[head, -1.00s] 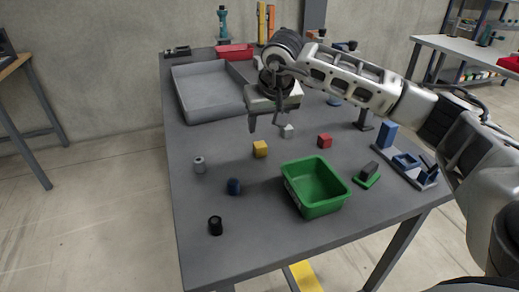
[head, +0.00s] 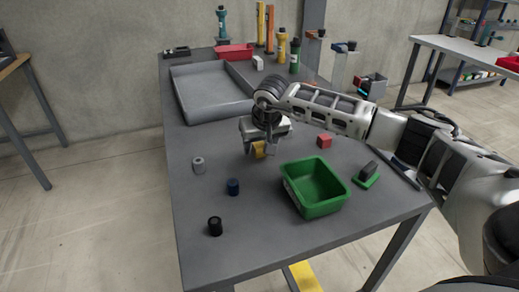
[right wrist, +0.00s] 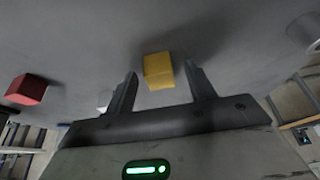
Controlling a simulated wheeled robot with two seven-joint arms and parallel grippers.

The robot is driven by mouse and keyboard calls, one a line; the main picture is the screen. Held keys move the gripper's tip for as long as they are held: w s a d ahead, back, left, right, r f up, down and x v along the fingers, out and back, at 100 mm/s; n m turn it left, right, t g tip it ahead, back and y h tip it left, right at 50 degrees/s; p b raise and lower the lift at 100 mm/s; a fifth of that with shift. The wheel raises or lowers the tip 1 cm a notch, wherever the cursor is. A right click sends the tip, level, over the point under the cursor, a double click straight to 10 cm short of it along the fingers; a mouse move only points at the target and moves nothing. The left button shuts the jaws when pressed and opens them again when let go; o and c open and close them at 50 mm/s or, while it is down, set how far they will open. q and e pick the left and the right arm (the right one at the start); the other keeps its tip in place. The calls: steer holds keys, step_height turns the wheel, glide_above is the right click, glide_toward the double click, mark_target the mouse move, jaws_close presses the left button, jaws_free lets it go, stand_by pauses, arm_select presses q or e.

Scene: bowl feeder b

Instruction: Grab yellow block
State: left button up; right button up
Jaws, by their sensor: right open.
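The yellow block (head: 259,150) stands on the dark grey table. In the right wrist view the yellow block (right wrist: 158,70) lies ahead of and between the two open fingers, with a gap on both sides. My right gripper (head: 257,152) is open and low over the block in the head view, hiding part of it. In the right wrist view my right gripper (right wrist: 161,88) shows both fingers apart and empty. My left gripper is not in view.
A green bin (head: 316,188) stands just right and in front of the gripper. A red block (head: 324,141) sits to the right. A grey cylinder (head: 198,165), a blue cylinder (head: 233,187) and a black cylinder (head: 215,226) stand at left. A large grey tray (head: 184,103) lies behind.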

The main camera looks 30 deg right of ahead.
steer(key=c, duration=1)
steer(key=shift+r, duration=0.1)
steer(key=shift+c, duration=0.2)
